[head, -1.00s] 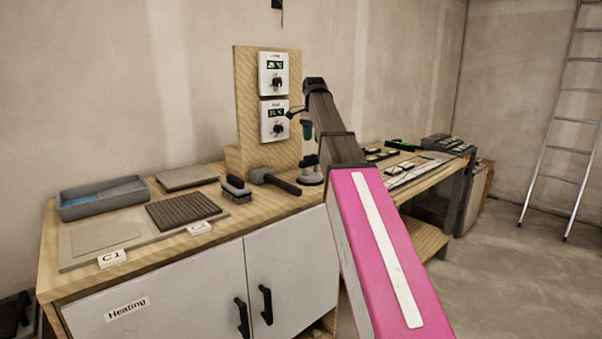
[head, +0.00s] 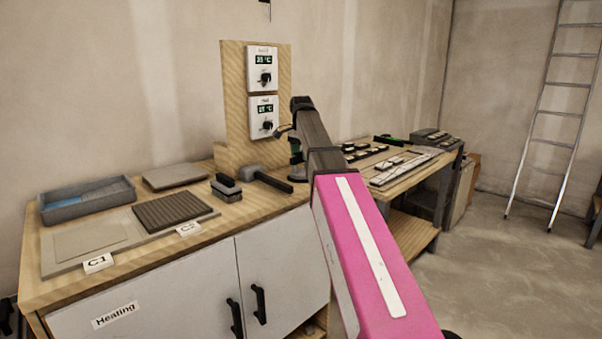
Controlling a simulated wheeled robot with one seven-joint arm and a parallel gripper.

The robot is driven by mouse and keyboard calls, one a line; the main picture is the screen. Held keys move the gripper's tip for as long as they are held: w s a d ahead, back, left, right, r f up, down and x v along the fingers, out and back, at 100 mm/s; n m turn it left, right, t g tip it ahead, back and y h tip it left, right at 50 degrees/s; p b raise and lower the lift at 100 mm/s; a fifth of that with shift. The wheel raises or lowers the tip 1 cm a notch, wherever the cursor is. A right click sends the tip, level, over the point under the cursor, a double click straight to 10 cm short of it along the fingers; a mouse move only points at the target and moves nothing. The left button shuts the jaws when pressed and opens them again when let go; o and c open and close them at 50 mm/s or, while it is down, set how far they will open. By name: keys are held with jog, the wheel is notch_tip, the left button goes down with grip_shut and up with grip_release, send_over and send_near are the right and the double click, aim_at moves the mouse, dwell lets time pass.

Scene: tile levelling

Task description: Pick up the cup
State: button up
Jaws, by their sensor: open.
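The cup (head: 298,173) looks like a dark suction cup with a round grey base. It stands on the wooden workbench, right of the mallet, and my arm partly covers it.
The mallet (head: 268,178) and a brush (head: 226,188) lie just left of the cup. A wooden panel with two thermostats (head: 262,92) stands behind. The ribbed mat (head: 175,211) and grey tray (head: 88,199) are further left. A second table (head: 398,184) holds tile pieces.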

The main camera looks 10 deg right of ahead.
notch_tip(320, 180, down, 2)
jog(key=shift+f, duration=0.1)
grip_shut()
